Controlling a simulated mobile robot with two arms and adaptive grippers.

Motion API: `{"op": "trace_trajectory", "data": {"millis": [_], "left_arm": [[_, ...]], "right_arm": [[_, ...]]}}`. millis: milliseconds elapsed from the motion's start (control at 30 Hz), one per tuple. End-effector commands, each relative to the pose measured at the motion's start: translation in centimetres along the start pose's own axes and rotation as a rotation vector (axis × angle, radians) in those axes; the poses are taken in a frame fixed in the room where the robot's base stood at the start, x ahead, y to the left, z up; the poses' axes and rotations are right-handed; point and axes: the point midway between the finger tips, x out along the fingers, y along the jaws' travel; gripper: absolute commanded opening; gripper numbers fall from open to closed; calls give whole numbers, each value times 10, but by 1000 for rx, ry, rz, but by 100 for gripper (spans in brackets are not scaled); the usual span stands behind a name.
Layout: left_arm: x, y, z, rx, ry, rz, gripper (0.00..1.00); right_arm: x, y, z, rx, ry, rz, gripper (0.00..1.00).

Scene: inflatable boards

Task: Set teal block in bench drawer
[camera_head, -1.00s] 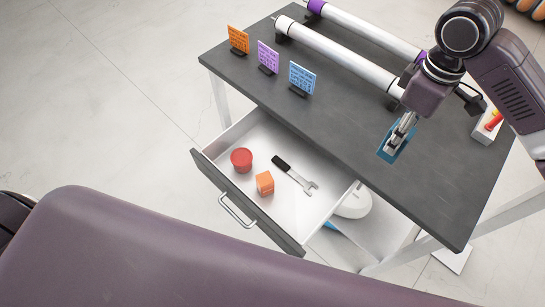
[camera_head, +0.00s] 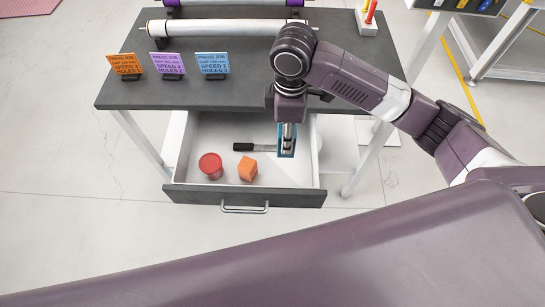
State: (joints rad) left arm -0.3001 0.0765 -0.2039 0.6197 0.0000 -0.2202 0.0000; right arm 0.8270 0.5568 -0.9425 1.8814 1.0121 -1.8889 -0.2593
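The teal block (camera_head: 287,154) is in the head view, held upright in my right gripper (camera_head: 288,143). The fingers point down and are shut on it, hiding part of its face. It hangs over the right part of the open bench drawer (camera_head: 213,130). I cannot tell whether it touches the drawer floor. The drawer also holds a red round container (camera_head: 210,166), an orange cube (camera_head: 247,168) and a black-handled wrench (camera_head: 244,147). The wrench's head is hidden behind the block and gripper. My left gripper is not in view.
The dark bench top (camera_head: 225,95) lies behind the drawer. The drawer front (camera_head: 190,194) has a metal handle (camera_head: 245,209).

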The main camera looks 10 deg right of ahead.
Motion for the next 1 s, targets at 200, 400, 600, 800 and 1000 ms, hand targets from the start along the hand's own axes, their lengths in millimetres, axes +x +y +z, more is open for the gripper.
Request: {"op": "trace_trajectory", "data": {"millis": [200, 400, 600, 800, 1000], "left_arm": [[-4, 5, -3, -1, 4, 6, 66], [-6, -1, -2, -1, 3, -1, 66], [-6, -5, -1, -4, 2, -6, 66], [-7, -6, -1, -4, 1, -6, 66], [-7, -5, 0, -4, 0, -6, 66]], "right_arm": [[61, -2, 1, 1, -3, -4, 4], [101, -1, 0, 0, -1, -1, 4], [119, 0, 0, -1, -1, -1, 4], [148, -1, 0, 0, -1, -1, 4], [156, 0, 0, -2, 1, 2, 4]]}}
